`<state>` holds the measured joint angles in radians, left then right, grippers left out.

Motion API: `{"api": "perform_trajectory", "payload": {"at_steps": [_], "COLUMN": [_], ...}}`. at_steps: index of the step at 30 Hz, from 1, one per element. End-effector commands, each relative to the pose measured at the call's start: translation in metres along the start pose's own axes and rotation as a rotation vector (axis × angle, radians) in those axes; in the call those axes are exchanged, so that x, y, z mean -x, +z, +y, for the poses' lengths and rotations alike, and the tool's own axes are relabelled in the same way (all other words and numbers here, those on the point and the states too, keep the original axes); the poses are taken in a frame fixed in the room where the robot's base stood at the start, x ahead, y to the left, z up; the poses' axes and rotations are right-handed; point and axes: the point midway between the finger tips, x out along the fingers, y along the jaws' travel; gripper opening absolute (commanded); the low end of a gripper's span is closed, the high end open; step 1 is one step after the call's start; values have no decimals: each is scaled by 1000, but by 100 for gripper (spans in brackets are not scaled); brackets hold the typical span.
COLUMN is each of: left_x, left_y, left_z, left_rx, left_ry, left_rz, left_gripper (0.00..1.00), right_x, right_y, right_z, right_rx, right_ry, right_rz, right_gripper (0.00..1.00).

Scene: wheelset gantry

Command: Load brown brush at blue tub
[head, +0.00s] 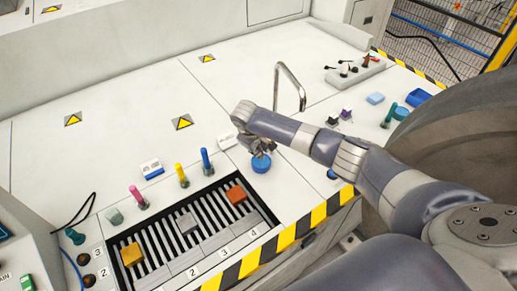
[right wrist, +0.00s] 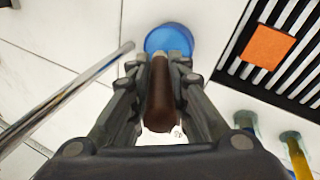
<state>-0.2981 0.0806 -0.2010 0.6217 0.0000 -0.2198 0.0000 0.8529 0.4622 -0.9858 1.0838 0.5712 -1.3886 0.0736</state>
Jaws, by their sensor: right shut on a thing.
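My right gripper (head: 262,150) is shut on the brown brush (right wrist: 160,100), whose dark cylindrical body lies between the fingers in the right wrist view (right wrist: 160,65). In the head view the brush is mostly hidden by the gripper. The blue tub (head: 261,164) is a small round tub on the white deck, right at the fingertips. It also shows beyond the brush's far end in the wrist view (right wrist: 172,38). I cannot tell whether the brush touches the tub or is inside it. My left gripper is out of view.
A metal arch handle (head: 288,82) rises behind the gripper. A slotted tray (head: 160,242) with orange and grey blocks lies in front. Pink, yellow and blue upright handles (head: 206,160) stand left of the tub. A grey rack (head: 357,72) sits back right.

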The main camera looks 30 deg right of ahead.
Motion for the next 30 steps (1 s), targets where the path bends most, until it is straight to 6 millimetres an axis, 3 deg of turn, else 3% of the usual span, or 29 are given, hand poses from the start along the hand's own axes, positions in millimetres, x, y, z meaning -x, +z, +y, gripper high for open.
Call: {"api": "perform_trajectory", "payload": {"at_steps": [30], "left_x": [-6], "left_y": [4], "left_z": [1], "left_rx": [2], "left_ry": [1], "left_rz": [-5], "left_gripper": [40], "right_x": [-10], "right_y": [1], "right_z": [-4], "right_rx": [0], "right_ry": [-1], "right_rz": [0], "right_gripper": [0]}}
